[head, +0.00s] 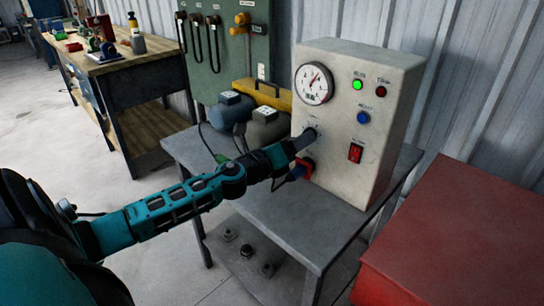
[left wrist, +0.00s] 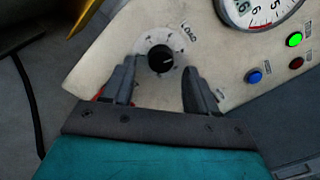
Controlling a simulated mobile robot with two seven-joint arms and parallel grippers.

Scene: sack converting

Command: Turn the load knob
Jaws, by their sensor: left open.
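The load knob (left wrist: 160,58) is a small black dial with a light pointer mark, set in a numbered scale labelled LOAD. It is on the front of a cream control box (head: 352,150). In the left wrist view my left gripper (left wrist: 158,82) is open, with one finger on each side below the knob; I cannot tell whether either finger touches it. In the head view my left gripper (head: 304,138) reaches the box's lower left front, and the knob is mostly hidden behind it. My right gripper is not in view.
The box carries a gauge (head: 314,84), a green lamp (head: 357,84), a dark red lamp (head: 381,91), a blue button (head: 362,117) and a red switch (head: 355,153). It stands on a grey table (head: 290,226). A red cabinet (head: 465,235) is at right.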

